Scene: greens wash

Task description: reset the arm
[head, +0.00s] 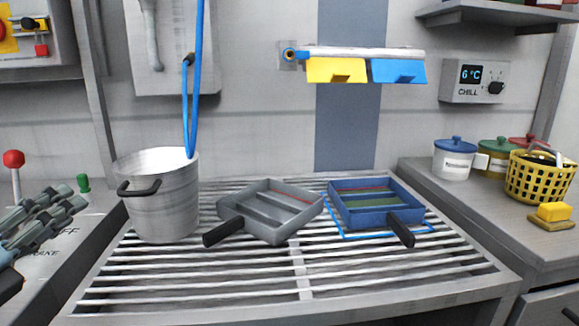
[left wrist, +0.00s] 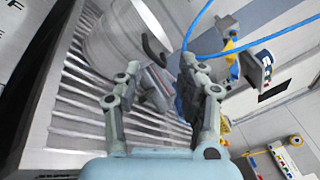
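My left gripper (head: 62,212) is at the left edge of the head view, left of the metal pot and above the left counter. In the left wrist view its two fingers (left wrist: 155,88) stand apart with nothing held between them. The pot (head: 164,200) and the slatted rack show beyond the fingers. My right gripper is in neither view.
On the slatted rack (head: 300,290) stand the pot, a grey tray (head: 272,228) and a blue tray (head: 375,208) with black handles. A red-knobbed lever (head: 14,160) stands near my left gripper. The rack's front is clear.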

